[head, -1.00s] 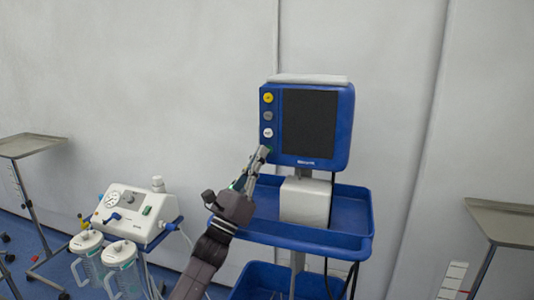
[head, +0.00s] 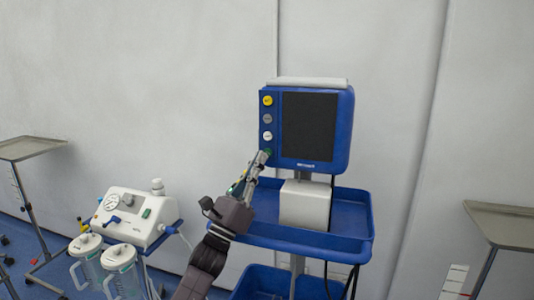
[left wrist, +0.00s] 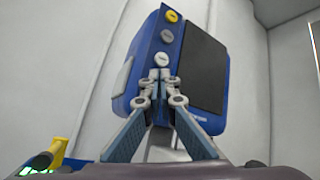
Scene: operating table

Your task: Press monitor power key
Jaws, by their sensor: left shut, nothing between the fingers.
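The blue monitor (head: 343,130) with a dark, blank screen (head: 309,126) stands on a cart. Down its left front edge run a yellow button (head: 267,100), a grey button (head: 267,118) and a white button (head: 267,135). A green key (head: 268,151) shows below them, at my fingertips. My left gripper (head: 262,157) is shut and empty, its tips at the monitor's lower left corner; I cannot tell whether they touch the key. In the left wrist view the shut fingers (left wrist: 165,78) cover the spot below the white button (left wrist: 161,59). My right gripper is not in view.
The blue cart tray (head: 350,215) lies below the monitor, with a white block (head: 305,204) under the screen. A white suction unit (head: 133,215) with jars stands at the left. Metal stands are at far left (head: 30,148) and far right (head: 505,225).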

